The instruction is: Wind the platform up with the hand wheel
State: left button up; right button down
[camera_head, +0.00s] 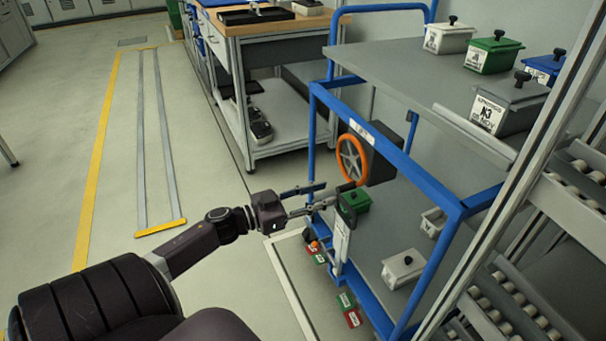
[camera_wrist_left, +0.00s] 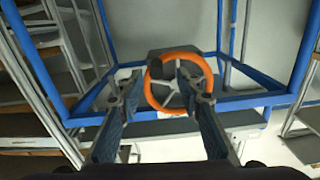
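The hand wheel (camera_head: 364,158) has an orange rim and grey spokes. It is mounted on a dark housing (camera_head: 385,152) at the blue-framed stand. The grey platform (camera_head: 395,62) is the upper deck, with lidded boxes on it. My left gripper (camera_head: 324,196) is open, with its fingers apart just below and left of the wheel. In the left wrist view the wheel (camera_wrist_left: 150,88) shows ahead, between the open fingers (camera_wrist_left: 158,92). Whether a finger touches the rim I cannot tell. My right gripper is not in view.
A blue frame bar (camera_head: 390,140) runs beside the wheel. A roller rack (camera_head: 570,205) stands at the right. A workbench (camera_head: 270,28) is behind. The floor at left is clear.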

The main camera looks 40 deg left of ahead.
pick_arm(q)
jog(key=shift+v, duration=2.8)
